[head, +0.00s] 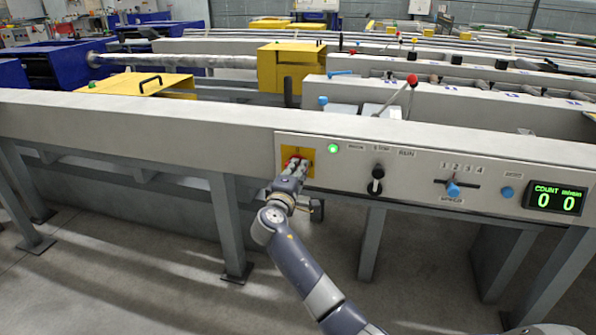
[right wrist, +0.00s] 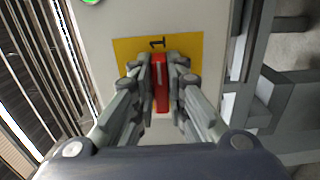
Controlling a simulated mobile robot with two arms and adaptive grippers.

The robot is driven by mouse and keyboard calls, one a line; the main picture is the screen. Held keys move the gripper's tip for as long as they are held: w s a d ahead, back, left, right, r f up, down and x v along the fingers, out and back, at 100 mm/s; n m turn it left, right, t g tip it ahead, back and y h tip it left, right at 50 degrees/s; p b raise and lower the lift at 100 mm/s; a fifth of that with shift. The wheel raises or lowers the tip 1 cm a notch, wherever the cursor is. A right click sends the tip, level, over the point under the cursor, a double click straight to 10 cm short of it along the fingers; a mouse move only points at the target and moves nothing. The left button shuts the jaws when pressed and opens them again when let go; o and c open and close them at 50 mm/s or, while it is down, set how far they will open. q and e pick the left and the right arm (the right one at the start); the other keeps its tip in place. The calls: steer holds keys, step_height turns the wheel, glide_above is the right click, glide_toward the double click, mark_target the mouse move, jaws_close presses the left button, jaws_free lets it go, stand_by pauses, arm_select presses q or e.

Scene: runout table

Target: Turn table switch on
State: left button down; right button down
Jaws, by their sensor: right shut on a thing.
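The table switch is a red handle (right wrist: 160,80) on a yellow plate (right wrist: 190,45) marked with a "1". In the head view the yellow plate (head: 308,155) is at the left end of the grey control panel, with a bit of the red handle beside the fingers. My right gripper (right wrist: 161,75) is shut on the red handle, one finger on each side of it. In the head view my right gripper (head: 295,168) partly hides the switch. A green lamp (head: 333,148) glows just right of the plate. My left gripper is not in view.
A red-tipped lever (head: 411,82) rises behind. Grey table legs (head: 232,225) stand below.

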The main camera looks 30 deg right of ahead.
steer(key=shift+f, duration=0.1)
steer(key=c, duration=1.6)
jaws_free()
steer(key=v, duration=1.2)
